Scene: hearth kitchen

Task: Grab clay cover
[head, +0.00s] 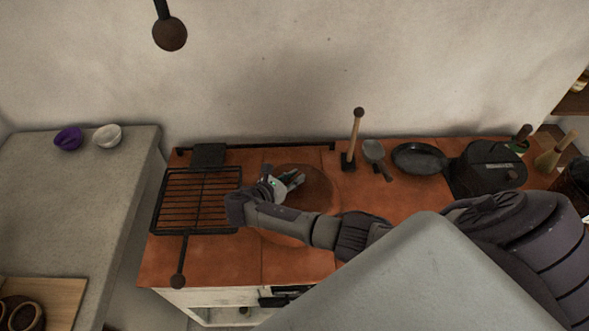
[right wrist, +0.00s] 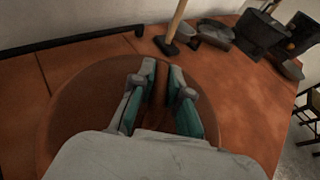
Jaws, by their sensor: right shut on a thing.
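The clay cover (head: 318,185) is a round, reddish-brown disc on the terracotta-tiled stove top, partly hidden by my right arm in the head view. It fills the middle of the right wrist view (right wrist: 75,110). My right gripper (head: 297,179) is over the cover, and it shows in the right wrist view (right wrist: 160,77). Its two fingers are shut on a narrow brown handle that stands up at the cover's middle. I cannot tell whether the cover is resting or slightly raised. My left gripper is not in view.
A black grill rack (head: 197,198) lies left of the cover. A wooden-handled tool (head: 354,140), a small pan (head: 375,152) and a frying pan (head: 419,158) are behind and to the right. A wall stands behind. A grey counter (head: 85,190) with two bowls is at the left.

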